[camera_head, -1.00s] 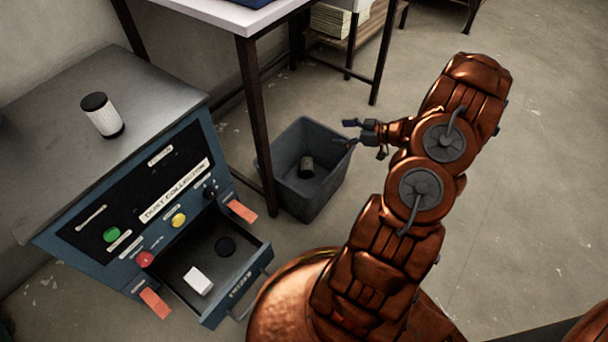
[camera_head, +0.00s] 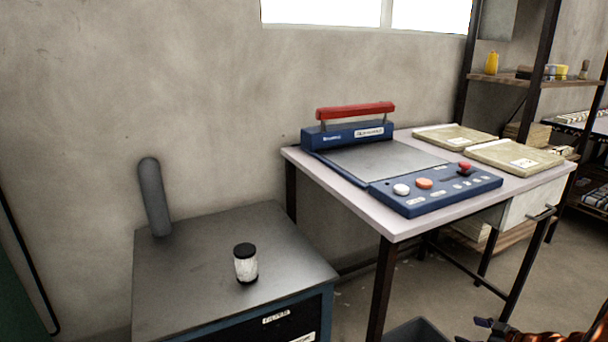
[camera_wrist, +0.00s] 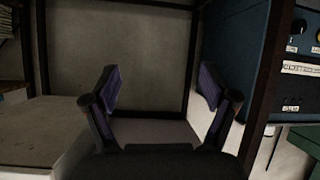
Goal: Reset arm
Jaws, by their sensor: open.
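My gripper (camera_head: 484,328) shows at the bottom right of the head view, with part of my copper-coloured arm behind it. In the wrist view my gripper (camera_wrist: 158,92) has its two dark fingers spread wide apart, with nothing between them. It points toward a plain wall framed by dark table legs. The blue dust collector cabinet (camera_wrist: 238,65) stands to the right in that view. Most of my arm lies outside the head view.
The grey-topped cabinet (camera_head: 190,285) carries a black-capped white filter (camera_head: 246,264). A table (camera_head: 400,226) holds a blue machine (camera_head: 440,196) with a red handle. A grey bin (camera_head: 416,331) sits below, near my gripper. Shelving stands at the right.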

